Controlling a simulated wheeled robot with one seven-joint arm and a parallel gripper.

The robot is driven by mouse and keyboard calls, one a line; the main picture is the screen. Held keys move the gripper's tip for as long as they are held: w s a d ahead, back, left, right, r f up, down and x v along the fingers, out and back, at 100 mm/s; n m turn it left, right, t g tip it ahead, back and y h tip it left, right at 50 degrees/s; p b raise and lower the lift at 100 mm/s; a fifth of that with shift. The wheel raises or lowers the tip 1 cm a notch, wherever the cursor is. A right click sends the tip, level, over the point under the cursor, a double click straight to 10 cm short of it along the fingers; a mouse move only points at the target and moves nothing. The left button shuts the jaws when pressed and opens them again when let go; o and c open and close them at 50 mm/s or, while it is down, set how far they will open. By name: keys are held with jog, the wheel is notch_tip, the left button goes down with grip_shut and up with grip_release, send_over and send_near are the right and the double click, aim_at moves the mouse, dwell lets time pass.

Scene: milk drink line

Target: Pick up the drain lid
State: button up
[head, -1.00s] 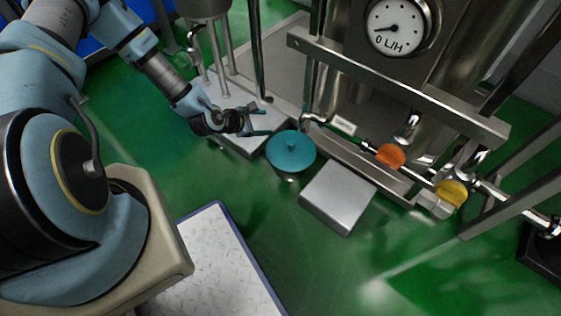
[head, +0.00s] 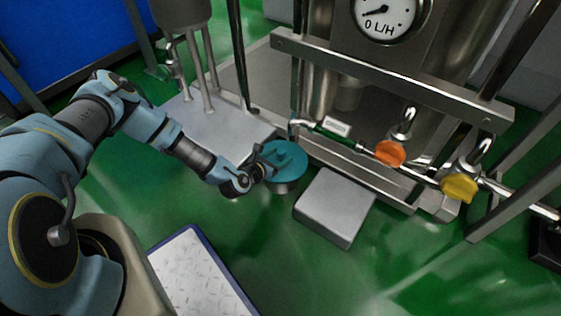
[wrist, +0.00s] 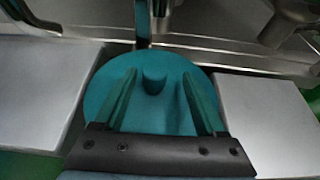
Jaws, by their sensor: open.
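The drain lid (head: 291,154) is a teal disc with a small round knob in its middle. It sits on a short metal drain (head: 284,188) on the green floor. In the wrist view the lid (wrist: 107,84) lies under my gripper, and its knob (wrist: 153,80) shows between the two fingers, towards their tips. My gripper (wrist: 157,75) is open, with one teal finger on each side of the knob and nothing held. In the head view my gripper (head: 276,153) is over the lid and hides part of it. I cannot tell whether the fingers touch the lid.
A metal block (head: 335,205) stands right of the drain, and a metal platform (head: 218,130) lies to the left. Behind are a steel frame and pipes with an orange knob (head: 390,153) and a yellow knob (head: 459,188).

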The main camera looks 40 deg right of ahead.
aim_at(286, 149)
jog(key=b+x, duration=0.1)
jog(key=x, duration=0.4)
jog(key=shift+w+r+b, duration=0.2)
jog(key=shift+w+b, duration=0.15)
grip_shut()
dwell(0.3)
